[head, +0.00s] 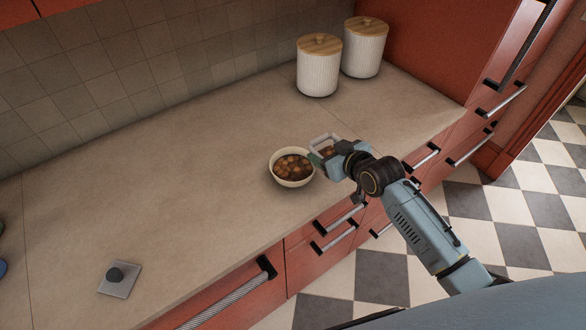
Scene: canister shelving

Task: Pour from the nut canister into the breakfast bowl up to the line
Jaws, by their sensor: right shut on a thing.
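The breakfast bowl (281,177) is cream-coloured and stands on the counter, with brown chunks inside; I cannot make out a line in it. My right gripper (328,160) is at the bowl's right side, shut on a small pale, see-through container (322,139), which looks like the nut canister. It is tilted with its rim towards the bowl, and some brown pieces show by it. The gripper hides much of it, and I cannot tell whether it touches the bowl. My left gripper is out of view.
Two white ribbed canisters with wooden lids, one nearer (317,72) and one farther (364,52), stand at the back. A square grey lid-like plate with a dark knob (117,278) lies at front left. The counter (150,185) between is clear.

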